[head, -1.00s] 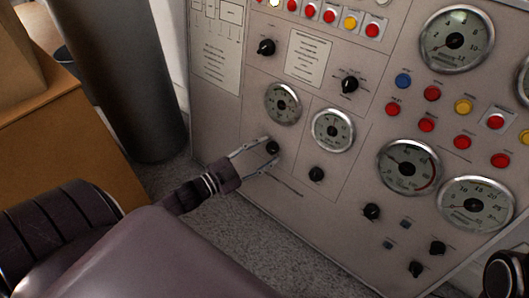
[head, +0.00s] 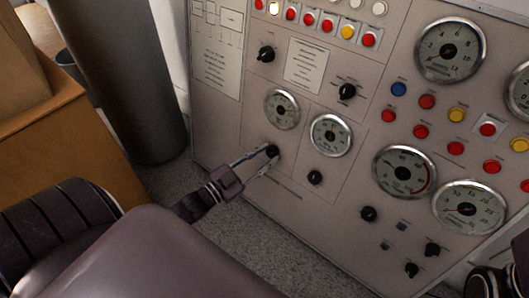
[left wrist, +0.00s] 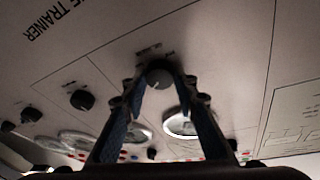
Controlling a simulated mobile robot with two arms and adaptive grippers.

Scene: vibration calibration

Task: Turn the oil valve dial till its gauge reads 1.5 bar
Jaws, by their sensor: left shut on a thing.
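My left gripper (head: 269,153) is shut on a small black dial (head: 272,150) low on the grey control panel. The left wrist view shows the dial's round grey face (left wrist: 159,77) between the two fingertips (left wrist: 160,74), with a white mark on it. A round white gauge (head: 282,109) with a metal rim sits just above this dial in the head view. Its needle and numbers are too small to read surely, as is the lettering by the dial. My right gripper's fingers do not show.
A second gauge (head: 331,135) and black knob (head: 315,177) sit just right of the held dial. Larger gauges (head: 405,172), coloured buttons and more knobs fill the panel's right side. A grey cylinder (head: 130,80) and brown box (head: 75,145) stand left. Speckled floor lies below.

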